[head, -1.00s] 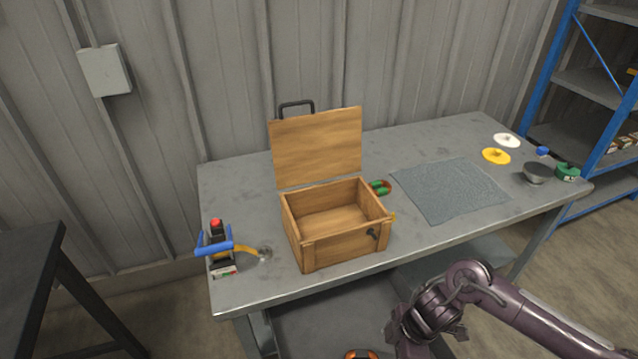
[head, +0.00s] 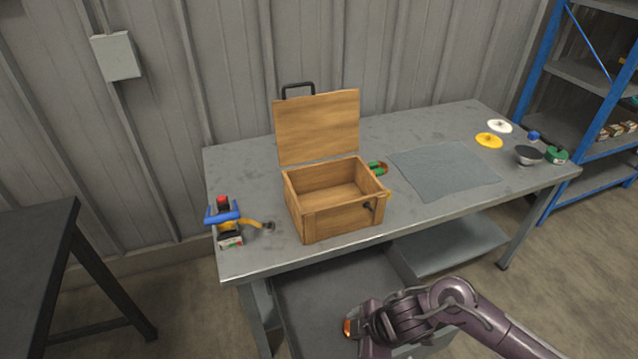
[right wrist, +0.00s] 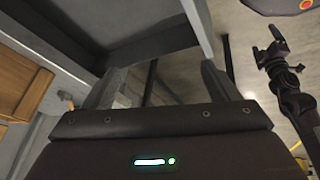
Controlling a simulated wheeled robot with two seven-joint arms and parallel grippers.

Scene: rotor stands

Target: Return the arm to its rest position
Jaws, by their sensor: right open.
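My right arm comes in from the lower right in the head view, and its gripper (head: 372,347) is low in front of the workbench (head: 240,262), partly cut off by the bottom edge. In the right wrist view the two fingers of this gripper (right wrist: 160,82) stand apart with nothing between them. My left arm does not show in the head view. A dark jointed arm (right wrist: 290,95) at the right of the wrist view looks like mine, but its small end is too unclear to tell its jaw state.
On the bench stand an open wooden box (head: 335,218), a blue-handled tool (head: 222,214), a grey mat (head: 445,172), white (head: 499,126) and yellow (head: 489,140) discs and a bowl (head: 528,156). A lower shelf (head: 450,246) sits beneath. A blue rack (head: 560,110) stands right.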

